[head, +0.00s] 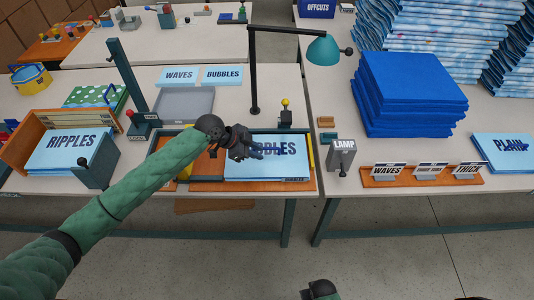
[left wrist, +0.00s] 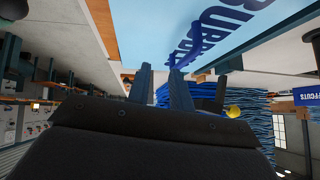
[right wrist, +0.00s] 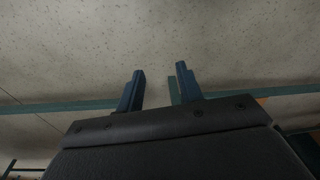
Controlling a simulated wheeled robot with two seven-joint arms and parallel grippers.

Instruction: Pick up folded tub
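A light blue panel lettered BUBBLES (head: 295,170) lies flat in an orange and dark-framed fixture at the front table edge. My left gripper (head: 255,151) is just over this panel and covers part of its lettering. In the left wrist view the left gripper's fingers (left wrist: 161,72) are apart, with the panel (left wrist: 150,25) close beyond them. I cannot tell whether they touch it. A blue curved shape (left wrist: 197,45) shows by the lettering; what it is is unclear. No shape I can clearly call a folded tub shows. My right gripper (right wrist: 162,75) is open and empty over bare floor.
A RIPPLES panel (head: 75,152) sits in a wooden holder at left. Blue folded stacks (head: 410,90) fill the right table, with label cards (head: 430,170) in front. A grey tray (head: 183,103) lies behind my left arm.

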